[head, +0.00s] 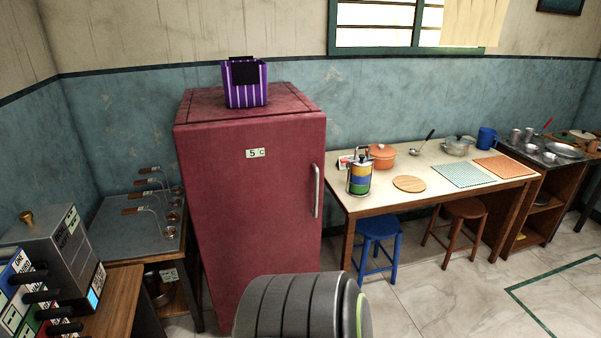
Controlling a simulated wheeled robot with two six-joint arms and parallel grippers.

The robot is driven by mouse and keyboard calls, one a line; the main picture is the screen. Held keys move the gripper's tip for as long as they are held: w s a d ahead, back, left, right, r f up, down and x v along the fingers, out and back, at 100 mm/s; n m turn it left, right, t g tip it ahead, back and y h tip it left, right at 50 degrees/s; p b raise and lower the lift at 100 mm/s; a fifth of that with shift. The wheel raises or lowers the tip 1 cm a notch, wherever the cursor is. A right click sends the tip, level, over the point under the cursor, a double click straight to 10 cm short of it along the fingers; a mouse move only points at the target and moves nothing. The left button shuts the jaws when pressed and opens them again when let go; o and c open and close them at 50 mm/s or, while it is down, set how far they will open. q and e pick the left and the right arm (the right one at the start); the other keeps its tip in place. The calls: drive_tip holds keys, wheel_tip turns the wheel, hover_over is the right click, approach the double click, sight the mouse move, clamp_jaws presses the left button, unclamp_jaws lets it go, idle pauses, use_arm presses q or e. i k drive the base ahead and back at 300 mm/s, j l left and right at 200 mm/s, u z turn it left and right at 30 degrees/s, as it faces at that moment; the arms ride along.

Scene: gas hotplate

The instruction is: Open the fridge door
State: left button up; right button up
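The red fridge (250,200) stands upright left of the middle of the head view. Its door is shut, with a small "5 C" label (255,153) near the top. The silver vertical handle (316,191) is on the right edge of the door front. A grey ribbed rounded part with a green stripe, which seems to be mine, covers the bottom middle and hides the lower part of the fridge. Neither of my grippers is in view.
A purple striped bag (246,93) sits on the fridge. A long table (408,205) with pots and mats stands to the right, with a blue stool (377,228) and a brown stool (466,210) under it. Side tables stand left. The tiled floor (440,295) is open at front right.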

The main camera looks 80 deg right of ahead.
sight(254, 188)
drive_tip(key=z, duration=1.9)
